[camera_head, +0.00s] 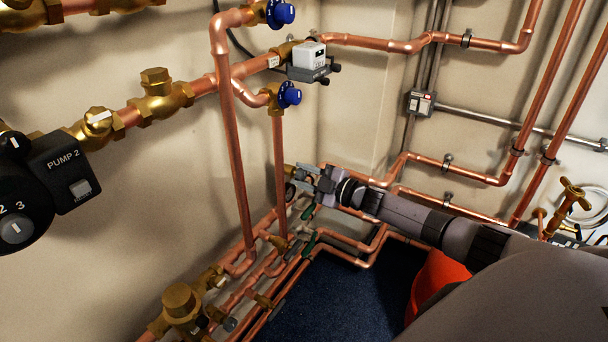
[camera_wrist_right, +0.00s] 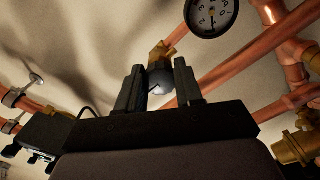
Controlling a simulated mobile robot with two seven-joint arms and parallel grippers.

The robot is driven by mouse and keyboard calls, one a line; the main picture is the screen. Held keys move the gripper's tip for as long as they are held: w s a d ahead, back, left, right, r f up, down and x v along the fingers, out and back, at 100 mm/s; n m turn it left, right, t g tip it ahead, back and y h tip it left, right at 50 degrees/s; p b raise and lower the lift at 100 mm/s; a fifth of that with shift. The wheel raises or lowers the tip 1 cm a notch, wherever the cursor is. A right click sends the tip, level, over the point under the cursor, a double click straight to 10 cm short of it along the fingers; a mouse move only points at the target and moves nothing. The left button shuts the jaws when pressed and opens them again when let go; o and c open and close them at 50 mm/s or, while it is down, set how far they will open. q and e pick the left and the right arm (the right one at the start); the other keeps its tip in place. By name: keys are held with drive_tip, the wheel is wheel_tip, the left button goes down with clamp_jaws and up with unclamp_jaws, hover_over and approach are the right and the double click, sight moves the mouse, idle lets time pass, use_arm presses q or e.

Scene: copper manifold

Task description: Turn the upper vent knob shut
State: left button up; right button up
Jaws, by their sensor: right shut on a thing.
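The vent knob is a small grey round knob (camera_wrist_right: 160,82) on a brass fitting (camera_wrist_right: 161,52), seen in the right wrist view. My right gripper (camera_wrist_right: 158,90) is shut on it, with one dark finger on each side. In the head view my right gripper (camera_head: 311,181) reaches in from the right to the pipes near the wall corner. There its fingers and the fittings around them are small, and the knob is hard to make out. My left gripper is not in view.
A round pressure gauge (camera_wrist_right: 212,16) sits beside the fitting. Copper pipes run close around the gripper. Blue knobs (camera_head: 290,94) and a grey actuator box (camera_head: 309,57) are above. A black pump (camera_head: 66,171) is at the left. The dark blue floor (camera_head: 330,296) shows below.

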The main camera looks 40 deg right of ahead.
sight(305, 176)
idle(0.4)
drive_tip(key=o, duration=1)
drive_tip(key=shift+o, duration=0.2)
drive_tip(key=shift+s, duration=0.1)
drive_tip(key=p+v, duration=0.1)
drive_tip(key=v, duration=0.4)
drive_tip(key=shift+s+d, duration=0.2)
drive_tip(key=shift+s, duration=0.1)
drive_tip(key=shift+s+d+p, duration=0.25)
drive_tip(key=shift+s+p, duration=0.05)
drive_tip(key=shift+s, duration=0.3)
